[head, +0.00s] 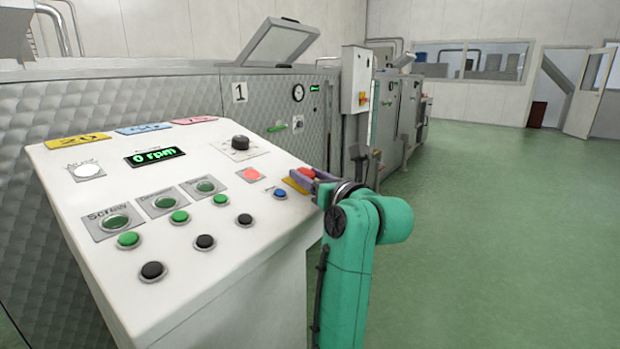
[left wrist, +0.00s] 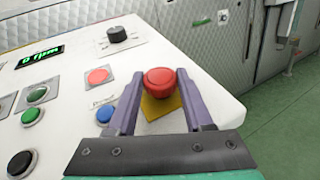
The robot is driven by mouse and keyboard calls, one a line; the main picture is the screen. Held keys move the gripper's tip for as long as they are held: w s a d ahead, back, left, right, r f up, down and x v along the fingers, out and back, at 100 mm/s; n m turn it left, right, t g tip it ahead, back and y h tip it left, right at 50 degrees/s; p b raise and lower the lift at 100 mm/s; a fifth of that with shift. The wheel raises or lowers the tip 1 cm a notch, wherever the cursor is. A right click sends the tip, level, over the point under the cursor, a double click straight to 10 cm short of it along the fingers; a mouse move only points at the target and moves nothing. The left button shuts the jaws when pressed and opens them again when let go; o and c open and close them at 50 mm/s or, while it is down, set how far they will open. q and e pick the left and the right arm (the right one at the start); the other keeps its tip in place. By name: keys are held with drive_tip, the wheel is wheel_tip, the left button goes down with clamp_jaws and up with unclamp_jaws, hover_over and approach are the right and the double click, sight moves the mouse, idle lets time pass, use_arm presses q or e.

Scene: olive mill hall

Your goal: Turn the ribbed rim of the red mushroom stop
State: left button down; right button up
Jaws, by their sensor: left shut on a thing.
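The red mushroom stop (left wrist: 159,81) stands on a yellow plate (left wrist: 161,106) at the right end of the control panel. In the left wrist view, the fingers of my left gripper (left wrist: 158,84) lie on either side of its rim and are shut on it. In the head view, the stop (head: 305,173) is partly hidden by my left gripper (head: 303,176), whose arm stands in front of the panel's right edge. The ribs of the rim are too small to make out. My right gripper is not in view.
The sloping white panel (head: 120,215) holds several green, black, red and blue buttons, a black knob (head: 240,143) and a display (head: 155,157) reading 0 rpm. A flat red button (left wrist: 98,76) is left of the stop. Green floor (head: 480,240) is clear at right.

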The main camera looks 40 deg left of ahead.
use_arm(q)
drive_tip(key=m+t, duration=0.1)
drive_tip(key=m+t+h, duration=0.2)
drive_tip(key=t, duration=0.1)
drive_tip(key=shift+s+a+m, duration=0.15)
drive_tip(key=shift+s+m, duration=0.1)
drive_tip(key=shift+m, duration=0.15)
drive_tip(key=shift+m+t+h, duration=1.1)
drive_tip(key=shift+m+h, duration=0.2)
drive_tip(key=shift+h, duration=0.1)
drive_tip(key=shift+c, duration=1.5)
unclamp_jaws()
drive_tip(key=shift+a, duration=0.15)
